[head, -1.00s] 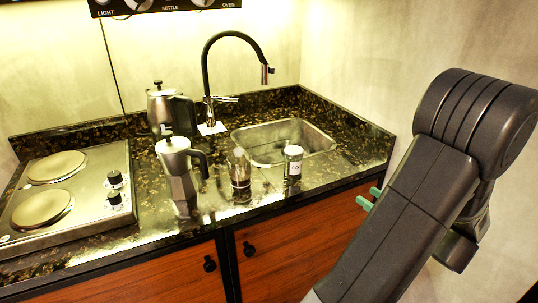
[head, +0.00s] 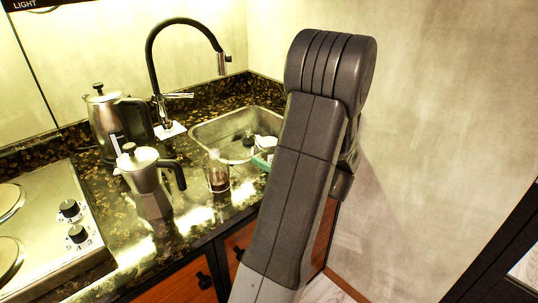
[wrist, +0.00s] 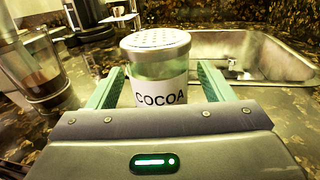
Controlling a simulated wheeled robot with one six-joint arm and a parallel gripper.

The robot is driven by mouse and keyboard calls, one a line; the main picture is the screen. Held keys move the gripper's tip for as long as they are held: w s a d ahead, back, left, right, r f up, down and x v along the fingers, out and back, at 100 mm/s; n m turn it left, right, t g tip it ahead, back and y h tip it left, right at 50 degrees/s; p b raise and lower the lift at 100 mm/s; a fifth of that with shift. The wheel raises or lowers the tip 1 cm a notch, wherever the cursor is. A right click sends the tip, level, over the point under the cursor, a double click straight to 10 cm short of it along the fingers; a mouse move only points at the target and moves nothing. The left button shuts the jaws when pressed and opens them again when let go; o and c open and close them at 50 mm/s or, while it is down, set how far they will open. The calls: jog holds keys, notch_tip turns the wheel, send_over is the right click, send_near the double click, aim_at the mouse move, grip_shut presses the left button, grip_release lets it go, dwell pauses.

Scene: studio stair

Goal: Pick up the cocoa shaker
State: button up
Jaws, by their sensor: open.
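The cocoa shaker (wrist: 160,92) stands upright in the middle of the wrist view, with a perforated silver lid and a white label reading COCOA. My gripper (wrist: 158,78) is open, with one green finger on each side of the shaker. The shaker is between the fingers, and I cannot tell whether either finger touches it. In the head view the shaker (head: 267,143) shows only in part beside my arm, near the sink's front edge. One green fingertip shows just below its top there; the rest of the gripper is hidden behind my arm.
A glass with dark contents (head: 217,174) stands close left of the shaker, also in the wrist view (wrist: 38,75). A moka pot (head: 150,185) and a kettle (head: 108,125) stand further left. The sink (head: 215,130) with its black tap (head: 153,60) lies behind. A hob (head: 45,225) is at left.

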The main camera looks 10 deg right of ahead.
jog(key=shift+x, duration=1.25)
jog(key=c, duration=1.2)
jog(key=shift+r, duration=0.1)
